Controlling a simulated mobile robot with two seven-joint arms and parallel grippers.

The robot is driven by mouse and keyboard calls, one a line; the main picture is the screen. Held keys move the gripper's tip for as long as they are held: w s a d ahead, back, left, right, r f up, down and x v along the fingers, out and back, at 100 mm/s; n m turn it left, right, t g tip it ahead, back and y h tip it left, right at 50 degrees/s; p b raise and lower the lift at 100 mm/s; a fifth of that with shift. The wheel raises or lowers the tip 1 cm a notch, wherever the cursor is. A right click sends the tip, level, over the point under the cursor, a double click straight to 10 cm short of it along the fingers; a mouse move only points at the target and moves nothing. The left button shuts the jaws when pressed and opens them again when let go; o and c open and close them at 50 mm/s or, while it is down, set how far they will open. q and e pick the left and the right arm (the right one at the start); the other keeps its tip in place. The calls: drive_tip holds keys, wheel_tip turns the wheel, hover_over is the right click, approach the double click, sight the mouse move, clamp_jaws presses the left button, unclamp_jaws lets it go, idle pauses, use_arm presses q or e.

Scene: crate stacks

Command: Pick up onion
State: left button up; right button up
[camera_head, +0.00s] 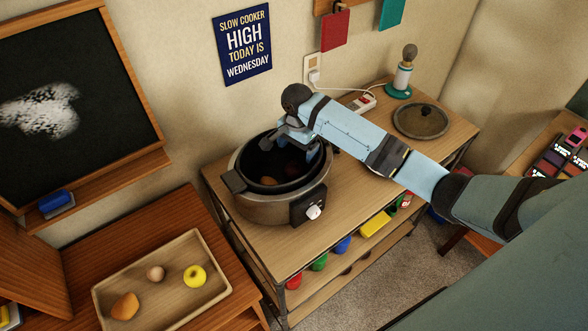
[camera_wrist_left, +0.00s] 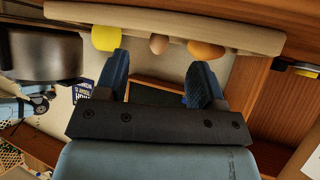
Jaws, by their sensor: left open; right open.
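A wooden tray (camera_head: 215,297) at the lower left holds a yellow apple-like fruit (camera_head: 195,276), a small tan round item (camera_head: 156,273) and an orange-brown lump (camera_head: 125,306). I cannot tell for sure which is the onion. In the left wrist view, upside down, the tan item (camera_wrist_left: 159,44) lies between the yellow fruit (camera_wrist_left: 106,38) and the orange lump (camera_wrist_left: 205,50). My left gripper (camera_wrist_left: 160,60) is open and empty, facing the tray (camera_wrist_left: 165,22); the head view does not show it. My right gripper (camera_head: 291,146) is open over the slow cooker (camera_head: 265,207), which holds a tan item (camera_head: 268,181) and darker reddish ones.
The slow cooker stands on a wooden shelf cart (camera_head: 345,185). A dark round lid (camera_head: 421,121), a power strip (camera_head: 362,103) and a green-based stand (camera_head: 398,91) sit at its far end. A chalkboard (camera_head: 75,95) hangs left. Bare cart top lies right of the cooker.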

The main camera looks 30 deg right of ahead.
sight(295, 168)
drive_tip(key=f, duration=0.3)
drive_tip(key=shift+w+f, duration=0.2)
drive_tip(key=shift+w, duration=0.1)
drive_tip(key=shift+s+a+f, duration=0.1)
drive_tip(key=shift+a+f, duration=0.05)
drive_tip(key=shift+f, duration=0.7)
drive_tip(key=shift+s+a+f, duration=0.1)
drive_tip(key=shift+s+f, duration=0.05)
drive_tip(key=shift+f, duration=0.75)
drive_tip(key=shift+s+a+f, duration=0.1)
drive_tip(key=shift+a+f, duration=0.05)
drive_tip(key=shift+f, duration=0.7)
drive_tip(key=c, duration=1)
drive_tip(key=shift+r, duration=0.15)
